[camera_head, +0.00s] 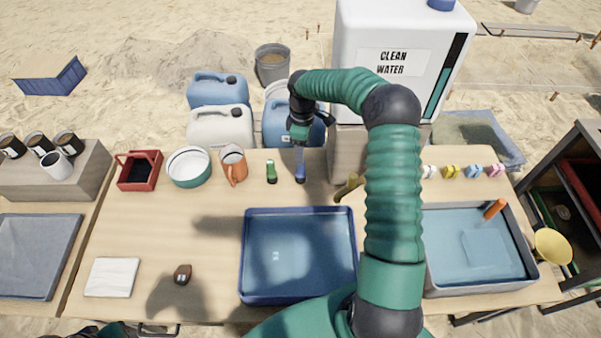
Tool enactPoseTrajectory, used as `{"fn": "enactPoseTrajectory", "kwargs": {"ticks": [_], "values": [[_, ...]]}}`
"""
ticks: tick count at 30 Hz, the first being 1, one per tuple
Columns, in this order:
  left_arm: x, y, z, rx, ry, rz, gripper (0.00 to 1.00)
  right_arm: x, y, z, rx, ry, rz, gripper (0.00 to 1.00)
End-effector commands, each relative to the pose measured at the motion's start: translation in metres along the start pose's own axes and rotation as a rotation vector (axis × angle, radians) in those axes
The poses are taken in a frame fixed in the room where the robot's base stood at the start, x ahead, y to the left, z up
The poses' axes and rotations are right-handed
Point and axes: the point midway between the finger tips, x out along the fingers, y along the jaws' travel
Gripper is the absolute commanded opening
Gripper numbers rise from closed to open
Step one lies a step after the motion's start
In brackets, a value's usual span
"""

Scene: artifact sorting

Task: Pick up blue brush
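The blue brush (300,174) is at the back middle of the table, just right of a similar green brush (271,173). My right arm reaches up over the table and bends back to the left. Its gripper (299,143) points down at the top end of the blue brush. The fingers are small and dark here, so I cannot tell whether they are open or shut, or touch the brush.
An orange jug (232,163) and a green-rimmed bowl (188,167) stand left of the brushes. An olive-coloured object (347,187) lies to the right. A blue tray (258,297) is in front. Jerrycans (220,127) and a water tank (400,30) stand behind.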

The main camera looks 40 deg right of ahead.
Motion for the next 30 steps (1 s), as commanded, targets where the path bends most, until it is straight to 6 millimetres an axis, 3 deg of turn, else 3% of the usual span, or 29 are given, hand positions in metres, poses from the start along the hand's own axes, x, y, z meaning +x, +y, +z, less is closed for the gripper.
{"fn": "enactPoseTrajectory", "kwargs": {"ticks": [1,6,13,19,27,30], "values": [[0.002,0.000,0.001,0.000,0.000,0.000,0.36,0.016,-0.001,-0.001,-0.001,0.000,-0.004,0.61],[0.004,0.000,0.001,0.000,0.000,0.000,0.36,0.057,0.000,-0.001,0.000,0.002,-0.003,0.61],[0.005,0.000,0.001,0.000,0.000,0.000,0.36,0.084,0.002,-0.002,0.002,0.003,0.000,0.61],[0.005,0.000,0.001,0.000,0.000,0.000,0.36,0.120,0.007,-0.006,0.003,0.002,-0.002,0.61],[0.005,0.000,0.001,0.000,0.000,0.000,0.36,0.127,0.008,-0.005,0.002,0.002,0.002,0.61],[0.005,0.000,0.001,0.000,0.000,0.000,0.36,0.127,0.008,-0.005,0.002,0.002,0.002,0.50]]}}
